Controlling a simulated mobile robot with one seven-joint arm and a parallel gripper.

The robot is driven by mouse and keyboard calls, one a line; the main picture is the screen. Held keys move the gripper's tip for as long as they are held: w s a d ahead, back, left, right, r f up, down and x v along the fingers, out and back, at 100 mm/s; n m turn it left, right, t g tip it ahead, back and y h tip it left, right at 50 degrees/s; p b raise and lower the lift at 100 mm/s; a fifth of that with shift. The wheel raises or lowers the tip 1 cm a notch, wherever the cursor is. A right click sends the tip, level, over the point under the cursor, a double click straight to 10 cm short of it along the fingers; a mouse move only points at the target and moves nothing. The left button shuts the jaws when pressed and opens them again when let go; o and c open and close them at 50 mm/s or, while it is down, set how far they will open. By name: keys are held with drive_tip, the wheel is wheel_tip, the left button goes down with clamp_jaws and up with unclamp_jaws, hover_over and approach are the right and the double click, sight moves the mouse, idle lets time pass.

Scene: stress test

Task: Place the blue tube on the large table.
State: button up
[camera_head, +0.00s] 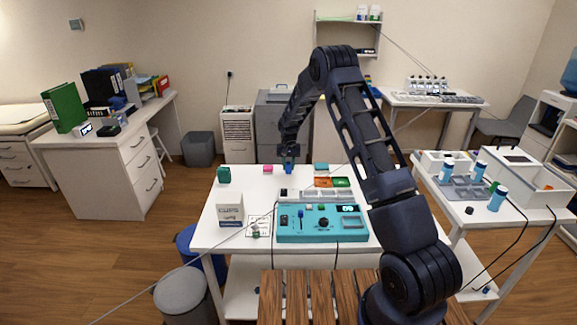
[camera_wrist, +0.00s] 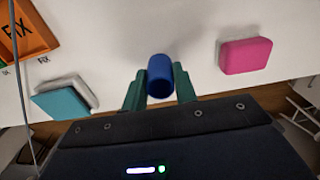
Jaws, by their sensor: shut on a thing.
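The blue tube (camera_head: 289,169) is at the far edge of the large white table (camera_head: 232,236), in the middle of the head view. My gripper (camera_head: 289,156) reaches down from above and is shut on it. In the wrist view the tube (camera_wrist: 160,70) stands out between the two green fingers of my gripper (camera_wrist: 159,88), with its round open end facing the camera. The white table top (camera_wrist: 195,25) lies behind it. I cannot tell whether the tube's lower end touches the table.
A pink block (camera_wrist: 245,55) and a teal block (camera_wrist: 62,102) lie on either side of the tube. An orange tray (camera_wrist: 30,35) is farther off.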

drive_tip(key=o, duration=0.9)
drive_tip(key=shift+o, duration=0.2)
wheel_tip(320, 180, up, 12)
drive_tip(key=s+d+r+t, duration=0.1)
drive_tip(key=s+d+r, duration=0.8)
drive_tip(key=s+r, duration=0.3)
drive_tip(key=s+d+r+t, duration=0.1)
drive_tip(key=s+d+r, duration=0.85)
drive_tip(key=r, duration=0.45)
drive_tip(key=s+d+t, duration=0.1)
drive_tip(key=s+d, duration=0.2)
drive_tip(key=s, duration=0.7)
drive_tip(key=s+d, duration=0.3)
drive_tip(key=s, duration=0.7)
drive_tip(key=s+d+t, duration=0.1)
drive_tip(key=s+d, duration=0.2)
drive_tip(key=s, duration=0.7)
drive_tip(key=shift+s+f+t, duration=0.2)
drive_tip(key=shift+s+t, duration=0.1)
